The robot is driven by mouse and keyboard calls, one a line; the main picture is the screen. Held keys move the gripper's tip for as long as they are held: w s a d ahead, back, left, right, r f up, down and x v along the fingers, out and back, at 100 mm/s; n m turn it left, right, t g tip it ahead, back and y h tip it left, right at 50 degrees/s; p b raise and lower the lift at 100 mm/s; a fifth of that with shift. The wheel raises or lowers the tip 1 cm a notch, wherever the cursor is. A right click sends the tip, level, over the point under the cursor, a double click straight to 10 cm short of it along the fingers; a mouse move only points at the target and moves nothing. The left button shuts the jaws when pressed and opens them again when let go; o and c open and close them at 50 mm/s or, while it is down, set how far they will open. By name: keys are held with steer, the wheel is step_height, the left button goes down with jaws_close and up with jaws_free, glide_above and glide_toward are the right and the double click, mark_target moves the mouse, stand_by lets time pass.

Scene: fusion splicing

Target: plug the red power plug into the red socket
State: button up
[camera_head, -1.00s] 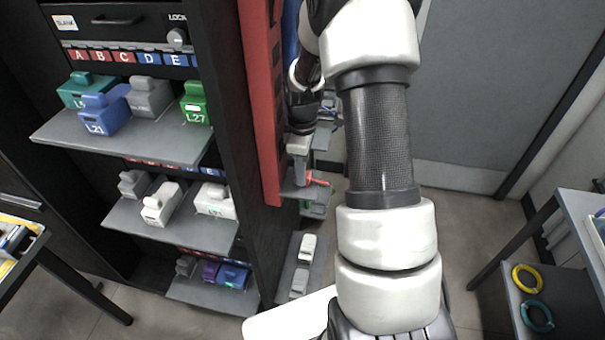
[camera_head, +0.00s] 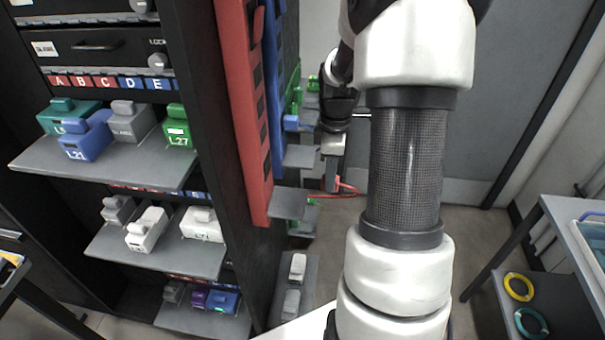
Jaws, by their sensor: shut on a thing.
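My gripper (camera_head: 334,175) points down to the right of the rack, shut on the small red plug (camera_head: 343,186). A thin red cable (camera_head: 325,196) runs from the plug leftward toward a small grey shelf. The tall red power strip (camera_head: 242,110) stands upright on the side of the black rack, with a row of dark sockets on its face. The plug hangs in the air to the right of the strip and apart from it. The plug's prongs are too small to make out.
A blue strip (camera_head: 275,90) stands beside the red one. Small grey shelves (camera_head: 287,203) jut out near the strips. Rack shelves (camera_head: 60,165) on the left hold several labelled connectors. A side table (camera_head: 575,235) stands at right. Floor is open between.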

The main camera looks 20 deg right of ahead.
steer(key=s+d, duration=0.5)
steer(key=d, duration=0.2)
steer(key=shift+d, duration=0.35)
steer(key=shift+s, duration=0.1)
